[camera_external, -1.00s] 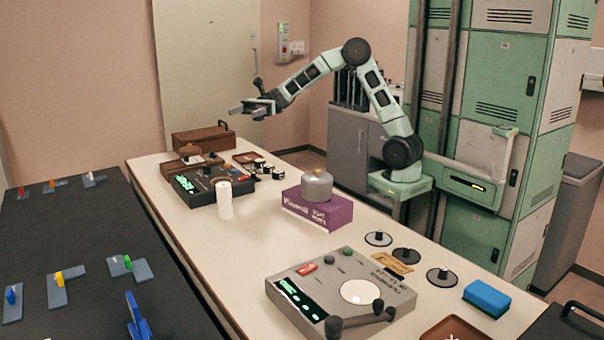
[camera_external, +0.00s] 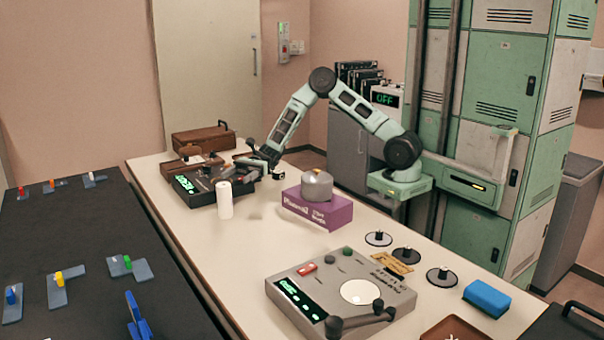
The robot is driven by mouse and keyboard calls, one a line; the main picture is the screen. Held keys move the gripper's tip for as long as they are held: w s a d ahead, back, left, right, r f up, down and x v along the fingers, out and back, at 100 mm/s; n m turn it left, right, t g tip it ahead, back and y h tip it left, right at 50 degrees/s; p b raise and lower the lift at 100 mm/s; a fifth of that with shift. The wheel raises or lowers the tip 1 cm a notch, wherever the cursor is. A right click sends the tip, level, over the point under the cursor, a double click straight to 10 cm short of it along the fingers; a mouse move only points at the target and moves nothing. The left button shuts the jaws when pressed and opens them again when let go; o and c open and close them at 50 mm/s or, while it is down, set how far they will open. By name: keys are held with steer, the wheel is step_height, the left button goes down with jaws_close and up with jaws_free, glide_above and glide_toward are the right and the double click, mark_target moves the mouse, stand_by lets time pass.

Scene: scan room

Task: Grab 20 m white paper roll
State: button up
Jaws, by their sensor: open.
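The white paper roll (camera_external: 225,200) stands upright on the white table, in front of a black device with a green display. My gripper (camera_external: 246,168) is open and low over the table, behind and to the right of the roll, close to the black device. It looks apart from the roll. The fingers are small and dark in this view, and what lies right under them is partly hidden.
A purple box (camera_external: 325,212) with a grey metal pot (camera_external: 317,185) on it stands right of the roll. The black device (camera_external: 190,189) is behind the roll, with a brown case (camera_external: 203,138) farther back. The table (camera_external: 220,250) is clear in front of the roll.

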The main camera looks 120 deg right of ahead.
mark_target(219, 190)
steer(key=shift+f+x, duration=0.2)
steer(key=shift+x, duration=2.5)
steer(key=shift+f+x, duration=0.15)
steer(key=shift+x, duration=2.5)
steer(key=shift+s+a, duration=0.1)
steer(key=shift+a, duration=0.1)
steer(key=c, duration=1.1)
